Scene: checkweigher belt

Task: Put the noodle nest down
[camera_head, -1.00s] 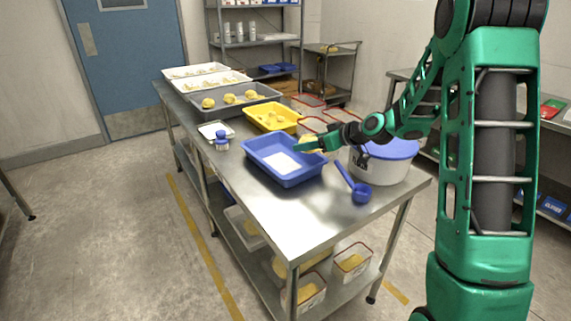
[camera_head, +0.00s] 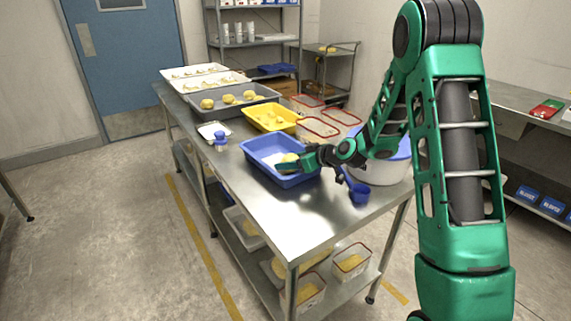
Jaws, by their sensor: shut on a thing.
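My gripper (camera_head: 287,167) is low over the right part of the blue tray (camera_head: 252,143) on the steel table. It is shut on a pale yellow noodle nest (camera_head: 290,158), which shows in small part at the fingertips. The fingers and the tray's rim hide the rest of the nest, and I cannot tell whether it touches the tray floor. A white patch (camera_head: 272,160) lies on the tray's floor beside the nest.
A yellow tray (camera_head: 262,113) and a grey tray (camera_head: 262,91) with several nests stand behind. A white tub with a blue lid (camera_head: 385,172) and a blue scoop (camera_head: 359,192) are right. A small white dish (camera_head: 205,132) with a blue-topped item is left. The front table top (camera_head: 285,220) is clear.

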